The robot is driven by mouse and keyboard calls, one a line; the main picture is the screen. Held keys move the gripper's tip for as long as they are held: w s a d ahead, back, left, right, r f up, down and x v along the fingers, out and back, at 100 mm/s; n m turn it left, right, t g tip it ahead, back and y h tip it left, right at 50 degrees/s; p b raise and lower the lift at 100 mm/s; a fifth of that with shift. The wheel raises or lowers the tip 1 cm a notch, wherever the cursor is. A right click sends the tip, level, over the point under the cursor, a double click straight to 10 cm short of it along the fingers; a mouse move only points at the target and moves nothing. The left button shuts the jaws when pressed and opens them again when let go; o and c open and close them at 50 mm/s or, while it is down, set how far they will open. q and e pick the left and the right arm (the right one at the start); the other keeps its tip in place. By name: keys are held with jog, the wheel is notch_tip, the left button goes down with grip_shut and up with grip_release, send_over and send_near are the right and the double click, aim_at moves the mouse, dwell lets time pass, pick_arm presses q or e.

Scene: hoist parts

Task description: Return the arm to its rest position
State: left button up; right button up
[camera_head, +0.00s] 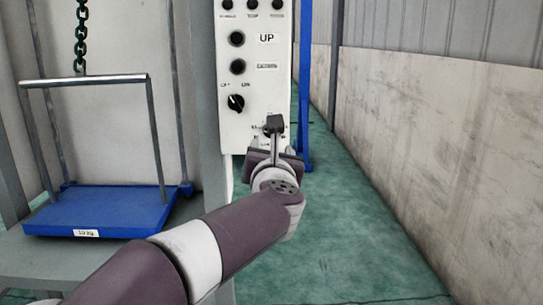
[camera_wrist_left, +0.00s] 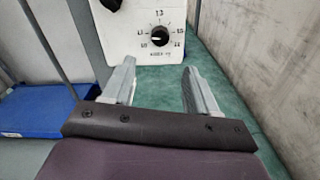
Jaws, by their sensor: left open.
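My left arm comes in from the lower left in the head view, and its gripper (camera_head: 272,146) is in front of the lower part of a white control panel (camera_head: 229,125). In the left wrist view the two grey fingers of this gripper (camera_wrist_left: 160,78) are apart with nothing between them. A black dial (camera_wrist_left: 159,36) on the panel's lower part shows beyond the fingertips, with numbers around it. My arm and wrist partly hide the panel's lower part in the head view. My right gripper is not in view.
The panel carries black buttons and a knob (camera_head: 236,102) near an "UP" label. A blue platform (camera_head: 100,212) with a metal frame stands at left, below a hanging chain (camera_head: 81,40). A blue post (camera_head: 305,80) rises behind the panel. Green floor (camera_head: 350,220) is clear toward the right wall (camera_head: 430,140).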

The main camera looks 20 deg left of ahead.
pick_arm(q)
jog(key=shift+v, duration=1.2)
